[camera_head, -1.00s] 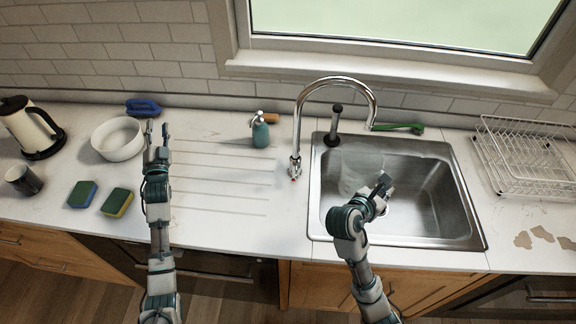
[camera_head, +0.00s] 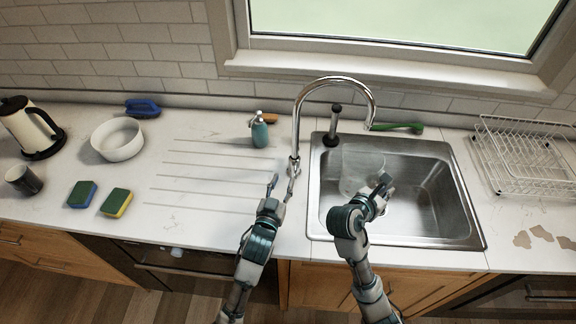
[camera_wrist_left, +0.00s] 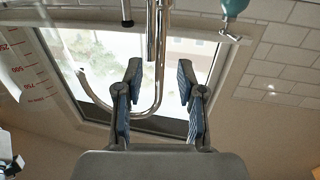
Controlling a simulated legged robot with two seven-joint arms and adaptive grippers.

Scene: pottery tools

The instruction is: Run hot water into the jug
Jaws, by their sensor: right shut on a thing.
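The clear jug (camera_head: 358,168) is in the left part of the sink, under the tap's arched spout; its red measuring marks show at the left of the left wrist view (camera_wrist_left: 28,75). My right gripper (camera_head: 383,186) is shut on the jug at its right side; the exact grip is hard to see. The chrome tap (camera_head: 297,125) rises left of the sink, with its lever low on the column. My left gripper (camera_head: 283,182) is open at the tap's base, just in front of the lever. In the left wrist view the tap column (camera_wrist_left: 153,35) shows beyond the parted fingers (camera_wrist_left: 158,82).
The steel sink (camera_head: 465,215) has a dish rack (camera_head: 525,165) to its right. A teal soap bottle (camera_head: 260,133) stands left of the tap. A white bowl (camera_head: 117,140), two sponges (camera_head: 116,202), a mug and a kettle are further left. The ribbed drainboard is clear.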

